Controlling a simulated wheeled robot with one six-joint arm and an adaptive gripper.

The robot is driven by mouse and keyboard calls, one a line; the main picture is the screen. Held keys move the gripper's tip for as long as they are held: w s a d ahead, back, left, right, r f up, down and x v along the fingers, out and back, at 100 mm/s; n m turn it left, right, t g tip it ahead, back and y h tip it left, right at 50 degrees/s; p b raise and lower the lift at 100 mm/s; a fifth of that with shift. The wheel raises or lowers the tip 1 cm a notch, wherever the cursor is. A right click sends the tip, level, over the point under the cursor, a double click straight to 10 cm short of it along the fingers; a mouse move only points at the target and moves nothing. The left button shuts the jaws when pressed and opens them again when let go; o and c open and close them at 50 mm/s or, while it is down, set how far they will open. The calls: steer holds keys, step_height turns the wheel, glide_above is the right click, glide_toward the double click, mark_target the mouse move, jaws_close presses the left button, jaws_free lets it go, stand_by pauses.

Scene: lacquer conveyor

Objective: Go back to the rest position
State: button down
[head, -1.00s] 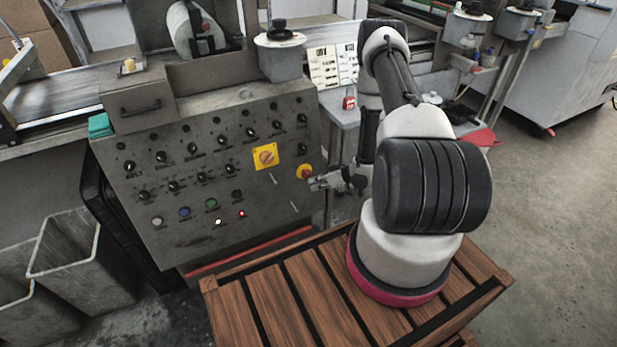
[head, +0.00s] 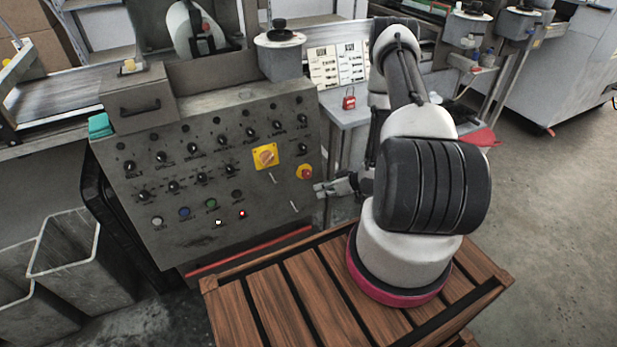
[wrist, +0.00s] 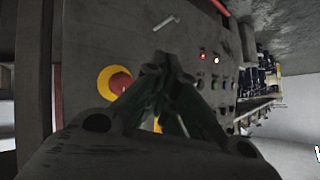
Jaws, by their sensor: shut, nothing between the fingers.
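My gripper (head: 322,189) is at the right edge of the grey control panel (head: 225,190) in the head view, below and right of the red emergency button. It appears apart from the panel. In the wrist view my gripper (wrist: 165,62) has its fingers together, with nothing between them. The red button on its yellow ring (wrist: 117,84) is left of the fingers there. In the head view the red button (head: 305,172) and the yellow rotary switch (head: 265,157) are unobstructed.
My arm stands on a wooden slatted platform (head: 300,285). A side table (head: 350,115) behind the arm holds a red padlock (head: 349,100) and white cards (head: 338,64). Grey bins (head: 80,262) stand at the left.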

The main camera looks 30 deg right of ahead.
stand_by(0.6)
steer(key=s+d+f+m+g+h, duration=0.1)
steer(key=s+d+f+g+h, duration=0.35)
steer(key=s, duration=0.75)
steer(key=s+d+r+m+g+h, duration=0.2)
steer(key=s+d+r+g, duration=0.2)
steer(key=d+r+g, duration=0.55)
steer(key=s+a+r+m+t+h, duration=0.1)
steer(key=a+r, duration=0.1)
steer(key=r, duration=0.9)
steer(key=s+a+r+m+t, duration=0.1)
steer(key=r+t, duration=0.1)
steer(key=r, duration=1)
steer(key=s+a+r+t, duration=0.2)
steer(key=a+r, duration=0.2)
steer(key=r, duration=0.4)
steer(key=s+a+r+t, duration=0.2)
steer(key=a+r, duration=0.3)
steer(key=r, duration=0.4)
steer(key=s+a+r+t, duration=0.2)
steer(key=a+r, duration=0.3)
steer(key=r, duration=0.4)
steer(key=shift+s+a+n+t, duration=0.15)
steer(key=shift+s+n+t, duration=0.2)
steer(key=shift+t, duration=0.35)
